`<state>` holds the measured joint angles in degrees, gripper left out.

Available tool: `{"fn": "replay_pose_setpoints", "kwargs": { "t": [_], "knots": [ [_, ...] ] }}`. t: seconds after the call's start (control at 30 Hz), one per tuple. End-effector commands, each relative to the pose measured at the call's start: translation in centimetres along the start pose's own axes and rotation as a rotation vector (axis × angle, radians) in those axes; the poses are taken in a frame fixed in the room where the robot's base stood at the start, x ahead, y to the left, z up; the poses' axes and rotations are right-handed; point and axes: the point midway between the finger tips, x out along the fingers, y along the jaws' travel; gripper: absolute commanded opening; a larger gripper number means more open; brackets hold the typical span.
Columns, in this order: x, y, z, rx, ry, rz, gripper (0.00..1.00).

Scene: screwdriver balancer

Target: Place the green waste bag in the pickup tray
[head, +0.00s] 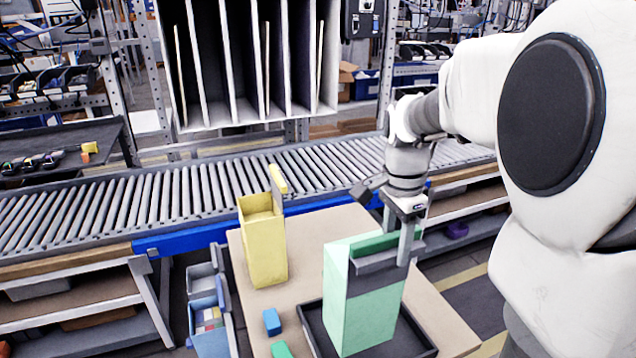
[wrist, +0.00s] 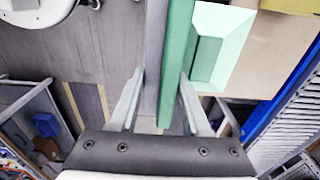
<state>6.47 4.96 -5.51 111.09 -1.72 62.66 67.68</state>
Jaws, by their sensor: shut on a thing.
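The green waste bag (head: 362,305) is a tall, open-topped, light green box with a dark grey band near its top. It stands upright in or just over the black pickup tray (head: 425,346); I cannot tell whether its base touches the tray floor. My gripper (head: 405,240) is shut on the bag's upper edge on the right side. In the wrist view, my gripper's fingers (wrist: 160,85) lie either side of the green wall and a grey strip, and the green bag (wrist: 222,45) opens to the right. The bag hides much of the tray.
A yellow open-topped box (head: 262,250) stands on the beige table (head: 310,235), left of the green bag. A small blue block (head: 271,322) and a green block (head: 281,350) lie left of the tray. A roller conveyor (head: 150,200) runs behind.

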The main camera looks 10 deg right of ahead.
Motion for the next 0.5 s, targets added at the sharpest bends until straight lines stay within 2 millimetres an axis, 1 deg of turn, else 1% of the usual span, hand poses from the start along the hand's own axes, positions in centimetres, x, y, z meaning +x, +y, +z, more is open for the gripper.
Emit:
{"fn": "replay_pose_setpoints", "kwargs": {
  "t": [0.03, 0.1, 0.23, 0.4, 0.5],
  "knots": [
    [0.6, -0.6, -0.8, 0.004, -0.001, 0.003, 0.00],
    [1.4, -1.4, -1.8, 0.004, -0.001, 0.002, 0.00],
    [2.5, -2.6, -3.2, 0.003, -0.001, 0.000, 0.00],
    [3.3, -3.2, -3.9, 0.002, 0.000, -0.001, 0.00],
    [4.5, -3.2, -3.9, 0.001, -0.001, 0.001, 0.00]
  ]
}}
